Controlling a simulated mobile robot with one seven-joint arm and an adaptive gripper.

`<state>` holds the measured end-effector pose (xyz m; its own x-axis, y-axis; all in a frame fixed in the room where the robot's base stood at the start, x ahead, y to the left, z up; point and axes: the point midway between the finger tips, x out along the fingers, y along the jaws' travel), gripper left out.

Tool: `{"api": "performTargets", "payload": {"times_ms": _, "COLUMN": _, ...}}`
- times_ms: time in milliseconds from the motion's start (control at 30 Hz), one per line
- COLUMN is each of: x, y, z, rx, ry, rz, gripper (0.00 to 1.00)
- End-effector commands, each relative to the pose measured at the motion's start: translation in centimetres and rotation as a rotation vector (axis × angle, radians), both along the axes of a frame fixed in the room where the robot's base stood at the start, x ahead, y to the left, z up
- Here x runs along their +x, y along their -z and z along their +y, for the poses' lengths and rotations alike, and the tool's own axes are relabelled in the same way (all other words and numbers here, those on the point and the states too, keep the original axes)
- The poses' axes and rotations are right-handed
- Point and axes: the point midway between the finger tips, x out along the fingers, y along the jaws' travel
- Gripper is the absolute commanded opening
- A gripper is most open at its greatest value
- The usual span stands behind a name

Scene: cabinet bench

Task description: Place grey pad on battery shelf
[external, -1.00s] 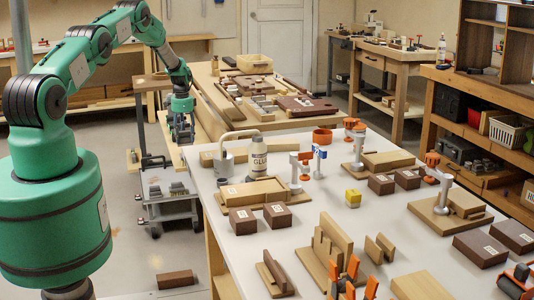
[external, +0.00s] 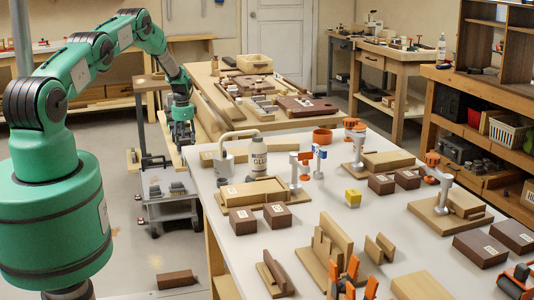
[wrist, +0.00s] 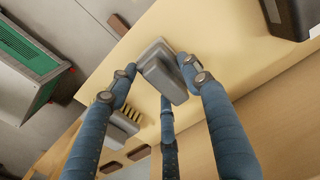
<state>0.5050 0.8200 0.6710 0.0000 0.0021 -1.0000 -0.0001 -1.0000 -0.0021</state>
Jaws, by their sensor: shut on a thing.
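My gripper (wrist: 158,82) has blue segmented fingers closed on a grey pad (wrist: 163,72), a small block with a stepped shape, in the wrist view. The pad is held above a pale wooden board. In the external view my gripper (external: 182,138) hangs at the left of the long wooden bench, above and behind a low metal cart (external: 168,209). The pad cannot be made out there. I cannot tell for sure which surface is the battery shelf; the cart carries small grey blocks (external: 177,187).
A white table (external: 310,225) with a glue bottle (external: 258,158), clamps and wooden blocks fills the front right. A wooden bench with trays stands behind it. A brown block (external: 175,279) lies on the floor. A green panel (wrist: 32,50) shows at the wrist view's left.

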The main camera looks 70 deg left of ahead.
Motion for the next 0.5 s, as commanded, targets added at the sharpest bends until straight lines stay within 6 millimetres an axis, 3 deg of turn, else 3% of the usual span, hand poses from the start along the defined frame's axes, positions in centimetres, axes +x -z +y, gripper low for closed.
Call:
{"api": "performTargets", "payload": {"times_ms": 67, "x": -0.01, "y": 0.31, "z": -0.01, "rx": 0.0, "ry": 0.0, "rz": 0.0, "gripper": 0.21}}
{"api": "performTargets", "payload": {"times_ms": 100, "x": -0.01, "y": 0.24, "z": -0.02, "rx": 0.0, "ry": 0.0, "rz": 0.0, "gripper": 0.56}}
{"api": "performTargets", "payload": {"times_ms": 167, "x": -0.01, "y": 0.2, "z": -0.01, "rx": 0.0, "ry": 0.0, "rz": 0.0, "gripper": 0.67}}
{"api": "performTargets", "payload": {"times_ms": 500, "x": 0.0, "y": 0.15, "z": -0.01, "rx": 0.0, "ry": 0.0, "rz": 0.0, "gripper": 0.67}}
